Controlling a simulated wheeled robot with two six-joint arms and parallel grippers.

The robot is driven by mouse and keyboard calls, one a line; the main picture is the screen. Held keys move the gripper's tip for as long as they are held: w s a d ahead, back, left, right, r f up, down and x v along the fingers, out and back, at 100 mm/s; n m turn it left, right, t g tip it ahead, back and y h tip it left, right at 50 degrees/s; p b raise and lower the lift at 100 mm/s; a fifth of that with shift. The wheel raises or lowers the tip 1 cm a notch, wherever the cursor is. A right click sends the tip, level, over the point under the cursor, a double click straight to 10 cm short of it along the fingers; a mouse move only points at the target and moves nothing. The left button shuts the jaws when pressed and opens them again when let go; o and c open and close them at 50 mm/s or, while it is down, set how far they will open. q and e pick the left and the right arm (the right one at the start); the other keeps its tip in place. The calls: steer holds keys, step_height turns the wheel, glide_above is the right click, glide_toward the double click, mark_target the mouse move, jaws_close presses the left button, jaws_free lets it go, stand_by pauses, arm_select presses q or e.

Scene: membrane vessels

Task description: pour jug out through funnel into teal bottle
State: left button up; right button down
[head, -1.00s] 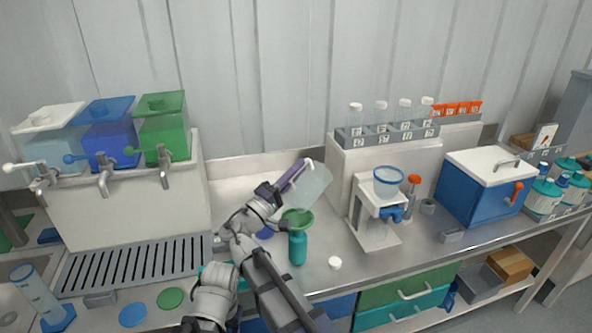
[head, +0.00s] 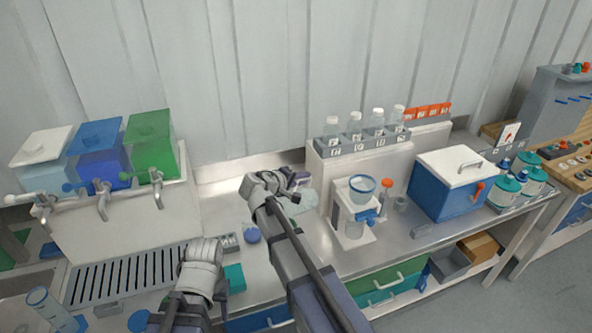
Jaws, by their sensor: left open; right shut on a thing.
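My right gripper (head: 284,184) is shut on the jug (head: 303,199), a pale, see-through vessel with a purple handle. It holds the jug above the middle of the bench. My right wrist and forearm cover much of the jug, so its tilt and contents cannot be told. The teal bottle and the green funnel are hidden behind my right arm. My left arm ends at the left of the bench front; its gripper (head: 203,250) is open and apart from the jug, with its fingers hard to make out.
A white filter stand (head: 350,228) with a blue-rimmed cup stands right of the jug. A bottle rack (head: 365,147) is behind it, and a blue cooler box (head: 440,196) further right. Tanks with taps and a drain tray (head: 135,270) are at the left.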

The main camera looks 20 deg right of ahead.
steer(key=shift+w+d+g+y+p, duration=0.4)
steer(key=shift+w+d+y+p, duration=0.2)
steer(key=shift+d+y+p, duration=0.25)
steer(key=shift+w+d+f, duration=0.1)
steer(key=shift+d+f, duration=0.05)
steer(key=shift+d, duration=0.05)
steer(key=shift+f, duration=0.2)
steer(key=shift+r+y+p, duration=0.25)
steer(key=shift+p, duration=0.25)
steer(key=r+g+y+p, duration=0.1)
steer(key=y+p, duration=0.1)
steer(key=p, duration=0.2)
steer(key=r+g+y+p, duration=0.2)
steer(key=p, duration=0.2)
steer(key=d+r+g+y+p, duration=0.1)
steer(key=r+y+p, duration=0.1)
steer(key=p, duration=0.3)
steer(key=shift+w+g+y, duration=0.4)
steer(key=shift+r+g+y+p, duration=0.15)
steer(key=shift+g+y+p, duration=0.2)
steer(key=shift+y, duration=0.15)
steer(key=shift+g+y, duration=0.25)
steer(key=shift+y, duration=0.25)
arm_select(q)
step_height(320, 180, up, 18)
steer(key=shift+f, duration=0.2)
arm_select(e)
steer(key=shift+s, duration=0.15)
steer(key=shift+a, duration=0.1)
